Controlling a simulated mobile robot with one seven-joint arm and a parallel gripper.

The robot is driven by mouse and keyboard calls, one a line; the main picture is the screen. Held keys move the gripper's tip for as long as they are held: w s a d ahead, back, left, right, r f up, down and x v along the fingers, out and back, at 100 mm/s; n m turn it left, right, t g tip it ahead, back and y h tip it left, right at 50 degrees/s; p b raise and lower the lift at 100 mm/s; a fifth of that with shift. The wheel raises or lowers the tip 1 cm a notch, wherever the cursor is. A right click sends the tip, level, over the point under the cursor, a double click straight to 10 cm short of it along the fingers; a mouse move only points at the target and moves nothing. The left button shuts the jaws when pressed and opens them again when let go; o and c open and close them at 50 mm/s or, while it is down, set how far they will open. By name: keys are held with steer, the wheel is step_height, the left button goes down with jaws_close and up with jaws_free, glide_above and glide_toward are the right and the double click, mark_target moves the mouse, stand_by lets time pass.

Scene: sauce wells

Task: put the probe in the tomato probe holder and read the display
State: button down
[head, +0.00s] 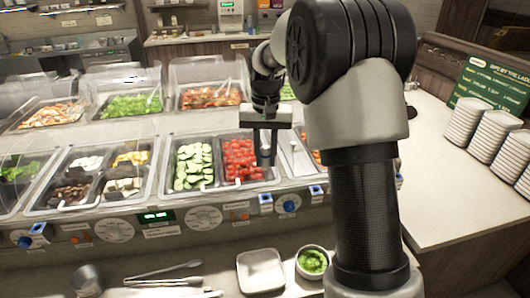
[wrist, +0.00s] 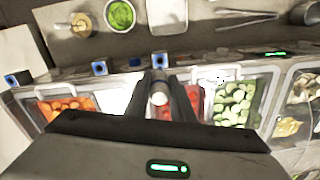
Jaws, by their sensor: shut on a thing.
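My gripper (head: 265,158) hangs over the right side of the tomato pan (head: 243,160). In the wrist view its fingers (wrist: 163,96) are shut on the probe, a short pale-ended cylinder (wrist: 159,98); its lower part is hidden. The red tomatoes (wrist: 192,92) lie behind the fingers. A small blue-faced holder (head: 266,200) sits on the counter's front rail below the tomato pan, and it also shows in the wrist view (wrist: 160,58). The probe is apart from this holder. A green-lit display (head: 157,216) is on the front panel, its digits too small to read.
Cucumber slices (head: 193,165) lie left of the tomatoes. Another blue-faced holder (head: 316,192) is to the right on the rail. Plate stacks (head: 468,120) stand at right.

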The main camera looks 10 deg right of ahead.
mark_target(266, 169)
steer(key=shift+f+b, duration=1.95)
steer(key=shift+f, duration=0.7)
steer(key=shift+f+b, duration=1.4)
steer(key=shift+f, duration=1.5)
steer(key=shift+r, duration=0.1)
stand_by(2.3)
